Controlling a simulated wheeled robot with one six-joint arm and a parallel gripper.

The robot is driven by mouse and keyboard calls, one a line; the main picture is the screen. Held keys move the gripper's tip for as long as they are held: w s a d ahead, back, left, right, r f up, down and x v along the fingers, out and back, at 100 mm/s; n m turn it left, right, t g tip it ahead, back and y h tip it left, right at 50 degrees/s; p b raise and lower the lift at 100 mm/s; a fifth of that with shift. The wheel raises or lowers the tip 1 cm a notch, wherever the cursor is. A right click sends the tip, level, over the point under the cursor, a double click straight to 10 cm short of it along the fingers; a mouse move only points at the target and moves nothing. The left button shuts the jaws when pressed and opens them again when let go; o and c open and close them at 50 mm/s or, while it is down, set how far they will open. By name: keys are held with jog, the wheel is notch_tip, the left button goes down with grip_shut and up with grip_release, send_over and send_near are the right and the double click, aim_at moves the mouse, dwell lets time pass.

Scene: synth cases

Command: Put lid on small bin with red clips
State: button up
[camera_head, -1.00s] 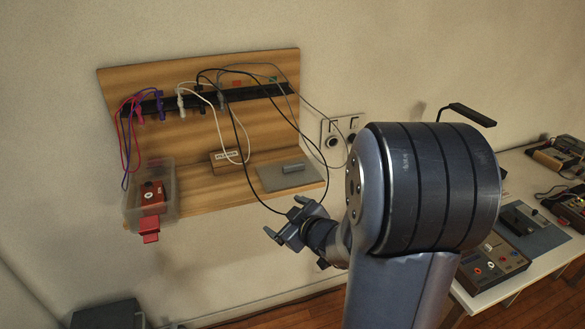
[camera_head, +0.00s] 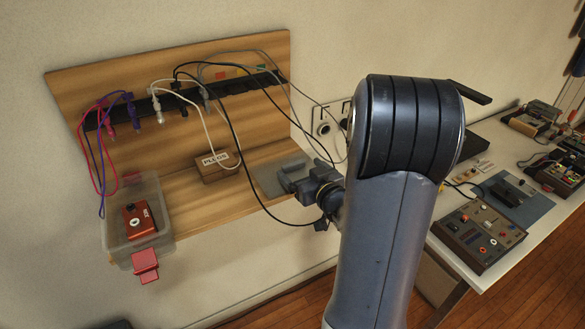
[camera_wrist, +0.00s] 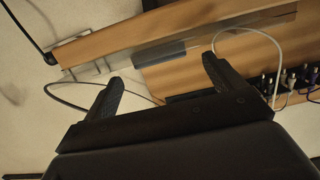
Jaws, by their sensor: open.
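A flat grey plate with a raised grey block (camera_head: 283,167), possibly the lid, lies on the shelf's right end. My gripper (camera_head: 303,188) is close to the plate's front right side, open and empty. In the wrist view its two fingers (camera_wrist: 163,74) are spread apart, with a dark grey piece (camera_wrist: 160,51) beyond them.
The wooden shelf (camera_head: 215,208) has a back board with a black strip and several hanging cables. A black cable loops near my gripper. A labelled wooden block (camera_head: 214,166) sits mid-shelf. A wall socket (camera_head: 322,122) is behind; a bench with instruments (camera_head: 477,237) stands right.

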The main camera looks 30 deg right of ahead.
aim_at(295, 165)
jog(key=shift+w+a+f+p, duration=0.1)
jog(key=shift+w+f+p, duration=0.2)
jog(key=shift+w, duration=0.8)
jog(key=shift+w+f+p, duration=0.1)
jog(key=shift+w+p, duration=0.35)
jog(key=shift+w, duration=0.65)
jog(key=shift+w+a+f+p, duration=0.1)
jog(key=shift+w+f+p, duration=0.2)
jog(key=shift+w, duration=0.8)
jog(key=shift+r, duration=0.15)
jog(key=shift+c, duration=0.2)
jog(key=c, duration=1)
